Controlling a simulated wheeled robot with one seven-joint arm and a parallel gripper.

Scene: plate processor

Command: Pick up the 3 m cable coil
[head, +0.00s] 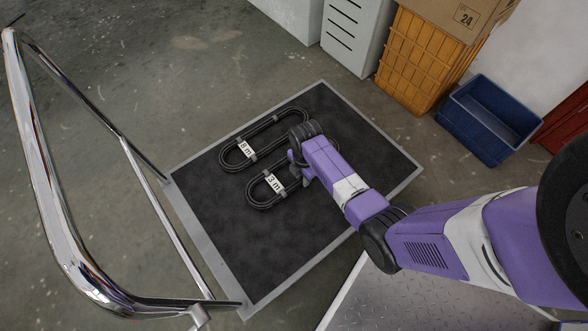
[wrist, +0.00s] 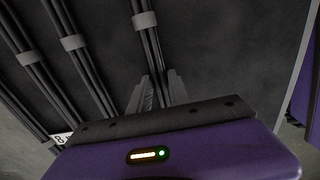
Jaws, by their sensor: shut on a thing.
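The 3 m cable coil (head: 265,188) is a black oblong loop with a white "3 m" tag, lying on the dark mat of the platform. My gripper (head: 294,167) is over its right part and hides that end in the head view. In the wrist view my gripper (wrist: 160,92) points down with its two grey fingers close together on a bundle of black cable strands (wrist: 150,45), shut on it. Its tag is not seen there. The longer 8 m cable coil (head: 237,152) lies beside it, just to the upper left.
The platform (head: 225,240) has a pale metal rim and bare mat around the coils. A chrome rail (head: 45,170) stands at left. A yellow crate (head: 420,60) under a cardboard box (head: 460,18) and a blue bin (head: 485,120) stand behind at right.

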